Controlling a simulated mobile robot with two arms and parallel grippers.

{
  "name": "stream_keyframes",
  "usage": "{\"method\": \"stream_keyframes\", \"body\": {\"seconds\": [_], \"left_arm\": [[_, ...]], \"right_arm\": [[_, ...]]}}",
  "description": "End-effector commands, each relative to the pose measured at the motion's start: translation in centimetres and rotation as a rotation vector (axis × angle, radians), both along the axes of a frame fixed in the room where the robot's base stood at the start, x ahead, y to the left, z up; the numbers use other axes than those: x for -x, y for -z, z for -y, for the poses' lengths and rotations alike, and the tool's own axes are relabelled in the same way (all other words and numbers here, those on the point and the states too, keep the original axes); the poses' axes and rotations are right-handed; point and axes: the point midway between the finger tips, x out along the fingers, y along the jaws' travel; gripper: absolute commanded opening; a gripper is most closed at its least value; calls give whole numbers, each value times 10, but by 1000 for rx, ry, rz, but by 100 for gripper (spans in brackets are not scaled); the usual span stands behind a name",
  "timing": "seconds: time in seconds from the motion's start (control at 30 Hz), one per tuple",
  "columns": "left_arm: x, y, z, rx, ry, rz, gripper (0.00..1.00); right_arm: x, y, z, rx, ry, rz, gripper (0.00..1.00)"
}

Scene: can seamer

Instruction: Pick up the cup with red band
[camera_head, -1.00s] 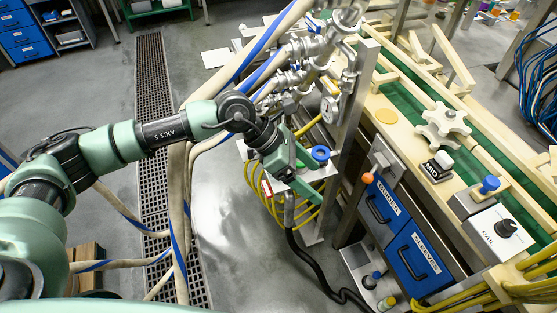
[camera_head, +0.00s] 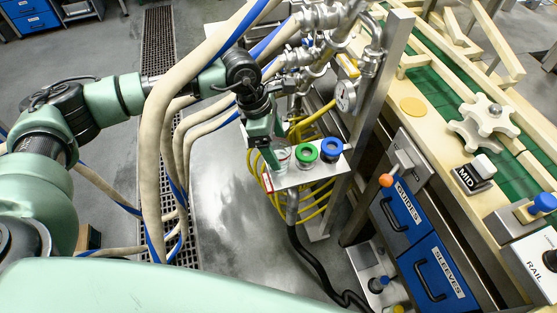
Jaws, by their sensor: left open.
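A small metal shelf (camera_head: 310,178) on the stand holds a cup with a green band (camera_head: 306,154) and, to its right, a cup with a blue band (camera_head: 332,148). My left gripper (camera_head: 274,158) is open and points down at the left end of this shelf, left of the green-banded cup. A small pale and reddish bit of rim (camera_head: 284,154) shows beside the fingers; it may be the cup with red band, mostly hidden by my gripper. I cannot tell whether the fingers touch it. My right gripper is out of view.
Thick beige and blue hoses (camera_head: 160,120) hang in front of my left arm. Pipes, a gauge (camera_head: 345,97) and a steel post (camera_head: 375,110) stand behind and right of the shelf. Yellow cables and a black hose (camera_head: 310,262) run below. Blue drawers (camera_head: 401,212) are at the right.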

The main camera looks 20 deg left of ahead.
Motion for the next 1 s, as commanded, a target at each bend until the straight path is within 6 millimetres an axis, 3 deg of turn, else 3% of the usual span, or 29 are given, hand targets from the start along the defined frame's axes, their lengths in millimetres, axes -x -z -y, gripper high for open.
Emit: {"method": "stream_keyframes", "body": {"seconds": [0.43,0.73,0.77,0.9,1.0], "left_arm": [[-1,56,12,1,0,-3,84],[-2,64,14,2,0,0,84],[-2,64,14,2,0,0,81],[-2,63,14,2,0,0,42],[-2,63,14,2,0,0,19]], "right_arm": [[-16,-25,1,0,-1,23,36],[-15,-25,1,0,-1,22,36],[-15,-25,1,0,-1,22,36],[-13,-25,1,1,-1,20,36],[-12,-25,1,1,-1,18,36]]}}
